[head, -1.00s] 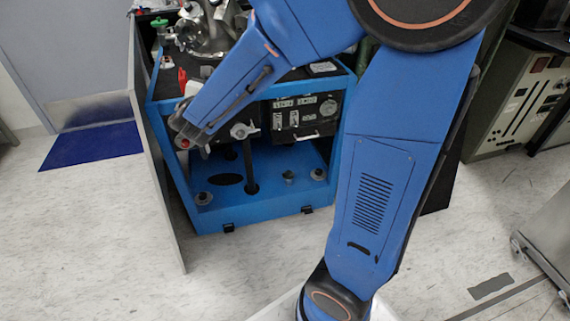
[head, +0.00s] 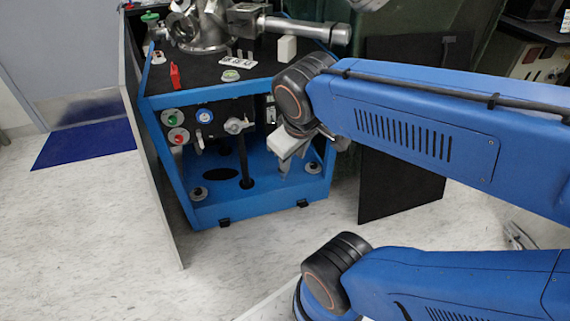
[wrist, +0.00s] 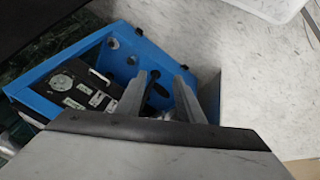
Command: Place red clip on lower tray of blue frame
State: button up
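The small red clip (head: 175,76) stands upright on the black top deck of the blue frame (head: 150,135), near its front left edge, in the head view. The frame's blue lower tray (head: 238,208) is close to the floor, with a dark oval hole and several round grey fittings. My gripper (head: 284,168) is in front of the right part of the frame, below the top deck, apart from the clip. In the wrist view, the two fingers of my gripper (wrist: 163,72) are apart with nothing between them. The clip is not visible in the wrist view.
A metal vacuum chamber (head: 205,28) and a white block (head: 287,48) stand on the top deck. A front panel carries a green button (head: 171,117) and a gauge (head: 204,115). A grey panel (head: 150,160) borders the left side.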

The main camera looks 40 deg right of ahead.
jog(key=shift+o, duration=0.5)
jog(key=a, duration=0.1)
jog(key=s+a+m+y, duration=0.1)
jog(key=a+m, duration=0.1)
jog(key=shift+s+a+r+t+y, duration=0.25)
jog(key=shift+s+t+y, duration=0.05)
jog(key=shift+t+y, duration=0.1)
jog(key=w+d+f+n+g+h, duration=0.1)
jog(key=w+d+n+h, duration=0.45)
jog(key=d+n, duration=0.2)
jog(key=n+t, duration=1.3)
jog(key=n, duration=1.2)
send_near(174, 69)
jog(key=w, duration=0.2)
jog(key=w+d+f, duration=0.1)
jog(key=w, duration=0.2)
jog(key=shift+w+d+f, duration=0.2)
jog(key=shift+w+f, duration=0.1)
jog(key=shift+f, duration=0.1)
jog(key=shift+r+x, duration=0.2)
jog(key=shift+x, duration=1.15)
jog(key=shift+r+x, duration=0.2)
jog(key=shift+x, duration=1.2)
